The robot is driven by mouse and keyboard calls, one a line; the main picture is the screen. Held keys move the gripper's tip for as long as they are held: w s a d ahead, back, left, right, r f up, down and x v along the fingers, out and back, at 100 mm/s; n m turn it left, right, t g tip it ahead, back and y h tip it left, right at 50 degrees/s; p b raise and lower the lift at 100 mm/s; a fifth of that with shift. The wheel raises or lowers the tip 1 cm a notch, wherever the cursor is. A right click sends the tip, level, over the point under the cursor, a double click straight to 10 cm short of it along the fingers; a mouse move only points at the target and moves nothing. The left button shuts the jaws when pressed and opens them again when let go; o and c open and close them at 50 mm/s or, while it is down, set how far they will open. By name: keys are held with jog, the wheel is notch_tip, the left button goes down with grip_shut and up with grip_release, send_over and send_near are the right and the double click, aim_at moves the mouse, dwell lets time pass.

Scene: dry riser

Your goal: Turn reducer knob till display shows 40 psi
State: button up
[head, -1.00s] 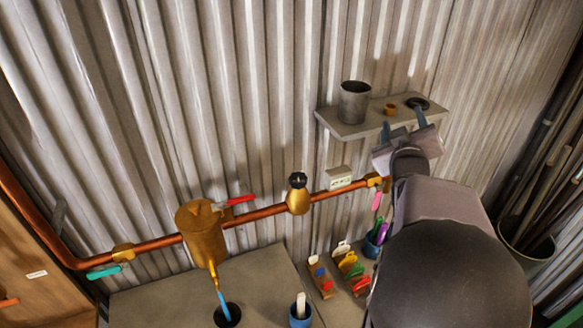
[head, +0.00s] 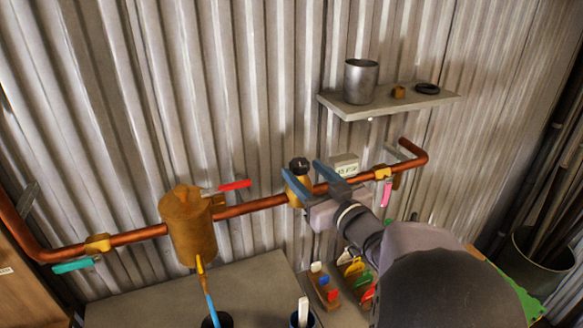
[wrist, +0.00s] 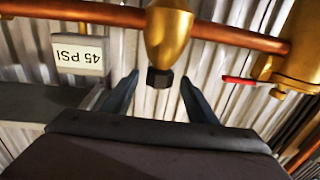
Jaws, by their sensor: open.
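The reducer is a brass bulb (head: 302,190) on the copper pipe, with a black knob (head: 299,164) on top. It also shows in the wrist view, upside down, with the black knob (wrist: 160,79) between and just beyond my fingertips. My gripper (head: 305,171) is open, one blue finger on each side of the knob; in the wrist view a gap shows beside each finger (wrist: 158,90). The pale display (head: 343,166) beside the reducer reads 45 PSI, upside down in the wrist view (wrist: 80,52).
A red-handled valve (head: 234,185) and a brass pot (head: 188,228) lie left on the pipe. A shelf (head: 360,112) above right holds a metal cup (head: 361,82), a small brass piece (head: 398,92) and a black ring (head: 427,88). A pink tag (head: 387,194) hangs at right.

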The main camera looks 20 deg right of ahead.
jog(key=w+p, duration=0.2)
jog(key=w, duration=0.5)
jog(key=shift+w+a, duration=0.2)
jog(key=shift+a, duration=0.15)
jog(key=shift+c, duration=0.4)
jog(key=shift+p, duration=0.3)
jog(key=c, duration=1)
